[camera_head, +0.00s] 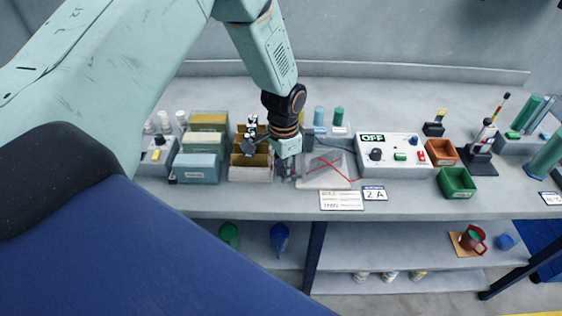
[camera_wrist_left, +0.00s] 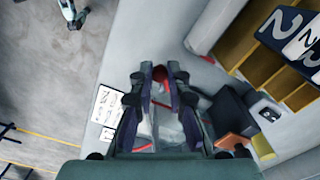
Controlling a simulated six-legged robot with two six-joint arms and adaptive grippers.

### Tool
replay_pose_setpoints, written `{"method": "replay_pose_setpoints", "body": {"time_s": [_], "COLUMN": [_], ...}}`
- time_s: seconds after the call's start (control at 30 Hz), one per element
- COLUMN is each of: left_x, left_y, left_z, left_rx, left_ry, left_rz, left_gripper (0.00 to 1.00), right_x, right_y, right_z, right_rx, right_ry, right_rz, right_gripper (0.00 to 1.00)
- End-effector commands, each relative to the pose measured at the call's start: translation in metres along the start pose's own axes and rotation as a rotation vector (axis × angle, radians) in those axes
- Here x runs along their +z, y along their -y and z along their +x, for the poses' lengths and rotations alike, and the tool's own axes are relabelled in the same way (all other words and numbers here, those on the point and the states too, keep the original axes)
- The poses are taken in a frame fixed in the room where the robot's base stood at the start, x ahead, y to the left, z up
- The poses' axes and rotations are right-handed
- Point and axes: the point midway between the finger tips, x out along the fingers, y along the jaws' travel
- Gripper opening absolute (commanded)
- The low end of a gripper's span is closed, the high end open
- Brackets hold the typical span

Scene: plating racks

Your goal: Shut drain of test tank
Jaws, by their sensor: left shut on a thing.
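The test tank (camera_head: 325,172) is a clear, low box with red lines across it, near the bench's front edge in the head view. My left gripper (camera_head: 287,170) reaches down at its left side. In the left wrist view my left gripper (camera_wrist_left: 159,78) is shut on a small red knob (camera_wrist_left: 159,73) between its fingertips, which looks like the drain handle. The clear tank shows blurred between the fingers. The drain's own body and the angle of its handle are hidden by the fingers. My right gripper is not in view.
A white control box (camera_head: 392,168) marked OFF stands right of the tank. Compartmented boxes (camera_head: 200,168) stand to the left. A text card (camera_head: 341,200) and a 2A label (camera_head: 374,194) lie in front. Orange (camera_head: 441,151) and green (camera_head: 456,182) bins stand farther right.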

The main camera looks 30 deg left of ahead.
Motion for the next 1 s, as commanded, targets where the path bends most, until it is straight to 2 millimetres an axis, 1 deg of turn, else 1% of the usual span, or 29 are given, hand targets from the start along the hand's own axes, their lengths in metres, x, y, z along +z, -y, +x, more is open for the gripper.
{"method": "replay_pose_setpoints", "body": {"time_s": [0.03,0.2,0.6,0.8,1.0], "left_x": [0.0,-0.003,-0.012,-0.015,-0.018], "left_y": [-0.002,-0.008,-0.018,-0.02,-0.022], "left_z": [-0.002,-0.002,-0.001,-0.001,-0.001], "left_rx": [0.001,0.001,0.0,-0.001,-0.001], "left_ry": [0.003,0.003,0.001,0.0,-0.001], "left_rz": [-0.042,-0.204,-0.546,-0.664,-0.734], "left_gripper": [0.0,0.0,0.0,0.0,0.0], "right_x": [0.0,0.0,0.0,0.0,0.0], "right_y": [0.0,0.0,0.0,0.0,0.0], "right_z": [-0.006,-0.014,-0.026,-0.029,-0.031], "right_rx": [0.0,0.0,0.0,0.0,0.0], "right_ry": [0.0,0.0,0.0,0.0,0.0], "right_rz": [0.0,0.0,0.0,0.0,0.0], "right_gripper": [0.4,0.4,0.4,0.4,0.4]}}
